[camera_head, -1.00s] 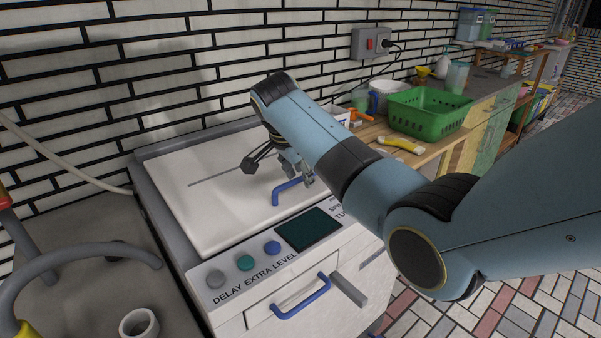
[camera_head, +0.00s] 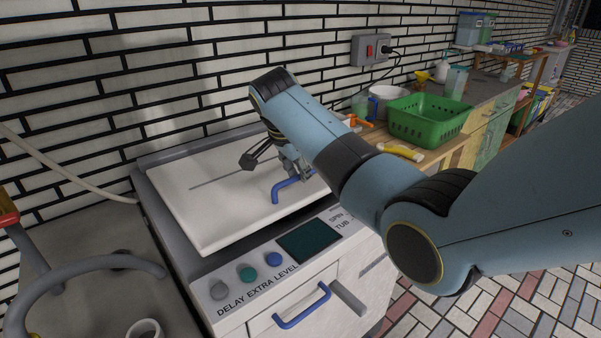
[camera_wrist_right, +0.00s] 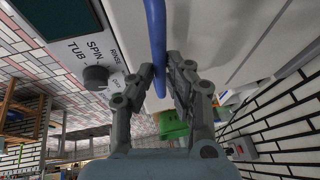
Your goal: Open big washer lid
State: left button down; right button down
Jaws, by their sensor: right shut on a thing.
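The big washer (camera_head: 190,262) stands against the brick wall, with a white lid (camera_head: 225,205) on top. The lid's front edge is tilted up a little, with a narrow dark gap under it. A blue lid handle (camera_head: 283,190) sits at the lid's front edge. My right gripper (camera_head: 303,172) is at this handle, partly hidden by my own arm in the head view. In the right wrist view, the gripper's fingers (camera_wrist_right: 161,72) are closed on the blue handle bar (camera_wrist_right: 155,28). My left gripper is not in view.
The control panel (camera_head: 250,272) has several knobs, and a blue drawer handle (camera_head: 302,306) lies below it. A green basket (camera_head: 428,120) and a yellow-handled item (camera_head: 400,152) are on the counter at right. A grey tubular frame (camera_head: 70,270) stands at left.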

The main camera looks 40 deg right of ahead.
jog(key=w+r+p, duration=0.1)
jog(key=w+r, duration=0.2)
jog(key=r, duration=0.3)
jog(key=w+r+p, duration=0.2)
jog(key=w+r, duration=0.2)
jog(key=r, duration=0.3)
jog(key=w+a+r+p, duration=0.1)
jog(key=w+r+p, duration=0.1)
jog(key=r, duration=0.4)
jog(key=shift+w+r, duration=0.15)
jog(key=shift+w, duration=0.6)
jog(key=shift+a, duration=0.15)
jog(key=c, duration=1.8)
grip_release()
jog(key=shift+o, duration=1.4)
jog(key=shift+w, duration=0.25)
jog(key=shift+o, duration=0.9)
jog(key=shift+w+f, duration=0.3)
jog(key=v, duration=1.2)
jog(key=shift+r, duration=0.15)
